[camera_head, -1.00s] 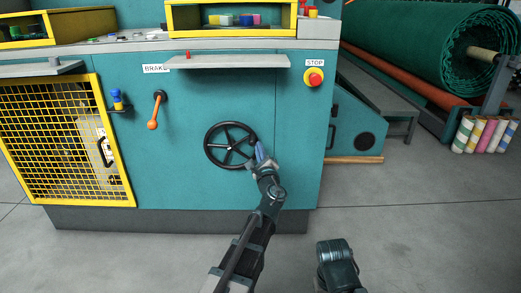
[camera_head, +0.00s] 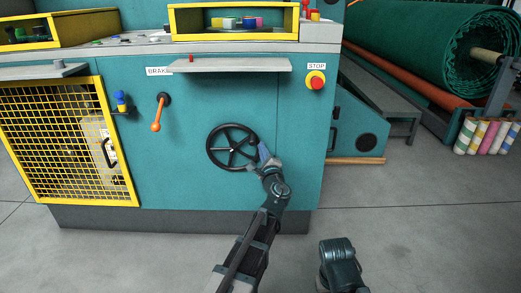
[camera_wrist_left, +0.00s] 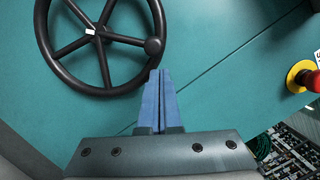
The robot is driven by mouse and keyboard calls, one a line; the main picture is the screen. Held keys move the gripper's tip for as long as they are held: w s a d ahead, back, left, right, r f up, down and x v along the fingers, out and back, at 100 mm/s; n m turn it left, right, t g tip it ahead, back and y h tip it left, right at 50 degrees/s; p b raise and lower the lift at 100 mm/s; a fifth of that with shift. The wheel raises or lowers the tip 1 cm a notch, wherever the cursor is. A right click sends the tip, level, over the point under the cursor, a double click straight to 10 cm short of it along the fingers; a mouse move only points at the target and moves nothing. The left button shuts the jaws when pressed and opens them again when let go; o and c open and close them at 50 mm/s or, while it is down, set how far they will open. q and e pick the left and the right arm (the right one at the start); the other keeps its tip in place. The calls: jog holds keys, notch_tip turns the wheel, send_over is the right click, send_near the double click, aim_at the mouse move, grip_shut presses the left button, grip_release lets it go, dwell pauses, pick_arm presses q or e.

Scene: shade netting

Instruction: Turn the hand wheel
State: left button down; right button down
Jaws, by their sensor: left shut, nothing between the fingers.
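The black hand wheel (camera_head: 232,149) is mounted on the teal machine front, with several spokes and a round rim. In the left wrist view its hub (camera_wrist_left: 90,31) and a round knob (camera_wrist_left: 153,46) on the rim show; the top of the wheel is cut off. My left gripper (camera_head: 263,151) is at the lower right of the wheel. In the left wrist view its blue fingers (camera_wrist_left: 160,76) are shut together and empty, with their tips just below the knob. I cannot tell if they touch the wheel.
An orange brake lever (camera_head: 157,113) hangs left of the wheel. A red stop button (camera_head: 316,80) is up to the right. A grey shelf (camera_head: 228,65) juts out above the wheel. A yellow mesh guard (camera_head: 66,145) is at the left. The floor in front is clear.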

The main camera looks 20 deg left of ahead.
pick_arm(q)
jog(key=s+d+f+n+g+p, duration=0.2)
jog(key=s+n+g+p, duration=0.15)
jog(key=s, duration=0.25)
jog(key=s+d+f+n+g+h+p, duration=0.1)
jog(key=s+d+f+n+g+p, duration=0.1)
jog(key=s+f+n+g+p, duration=0.3)
jog(key=s+d+n+g+p, duration=0.1)
jog(key=s+d+n, duration=0.15)
jog(key=s, duration=0.55)
jog(key=s+d+n+g+h+p, duration=0.25)
jog(key=s+d+g+p, duration=0.2)
jog(key=s, duration=0.35)
jog(key=s+d+n+g+h+p, duration=0.1)
jog(key=s+d+g+h+p, duration=0.25)
jog(key=s+d, duration=0.3)
notch_tip(320, 180, up, 36)
jog(key=s+h+p, duration=0.1)
jog(key=p, duration=3.6)
jog(key=shift+d+r+p, duration=0.2)
jog(key=shift+r+p, duration=0.05)
jog(key=shift+p, duration=0.05)
jog(key=shift+n, duration=0.25)
